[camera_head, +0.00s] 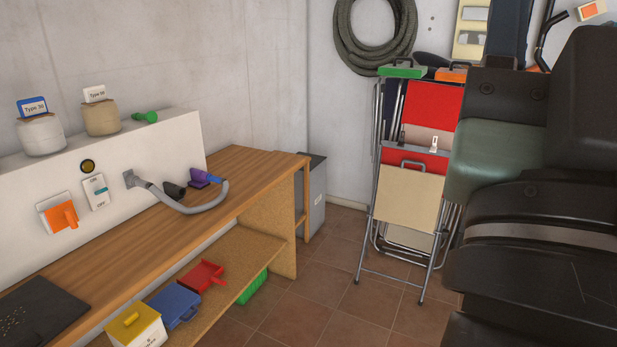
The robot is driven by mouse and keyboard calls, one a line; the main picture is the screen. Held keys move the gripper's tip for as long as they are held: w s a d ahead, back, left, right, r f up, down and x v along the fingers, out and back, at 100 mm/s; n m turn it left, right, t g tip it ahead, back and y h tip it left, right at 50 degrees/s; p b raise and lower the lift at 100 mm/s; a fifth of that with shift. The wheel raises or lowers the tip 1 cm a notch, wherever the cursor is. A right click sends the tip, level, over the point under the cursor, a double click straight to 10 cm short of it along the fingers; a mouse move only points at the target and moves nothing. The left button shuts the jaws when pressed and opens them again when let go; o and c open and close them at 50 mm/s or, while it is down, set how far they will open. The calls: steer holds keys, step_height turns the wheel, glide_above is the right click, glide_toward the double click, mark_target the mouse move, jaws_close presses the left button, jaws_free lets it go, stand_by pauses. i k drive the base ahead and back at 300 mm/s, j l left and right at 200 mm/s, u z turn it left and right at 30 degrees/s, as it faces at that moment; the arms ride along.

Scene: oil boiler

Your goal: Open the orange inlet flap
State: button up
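An orange part (64,216) with a short protruding lever sits on a white square plate on the front of the pale panel at the left. It looks like the orange inlet flap, but I cannot tell from here whether it is open or shut. It is apart from my arm, whose large dark links fill the right side of the view. My gripper is not visible.
A wooden bench (236,178) runs below the panel, with a grey hose (172,201) on it. An ON/OFF switch (96,192) is beside the orange part. Folding chairs (408,205) stand at the back. Tiled floor (325,290) between is clear.

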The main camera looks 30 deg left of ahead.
mark_target(64, 215)
steer(key=j+u, duration=0.1)
steer(key=u, duration=0.5)
steer(key=i+j+u, duration=0.25)
steer(key=i, duration=0.25)
steer(key=i+j+u, duration=0.25)
steer(key=i, duration=0.25)
steer(key=i+u, duration=0.25)
steer(key=i, duration=0.25)
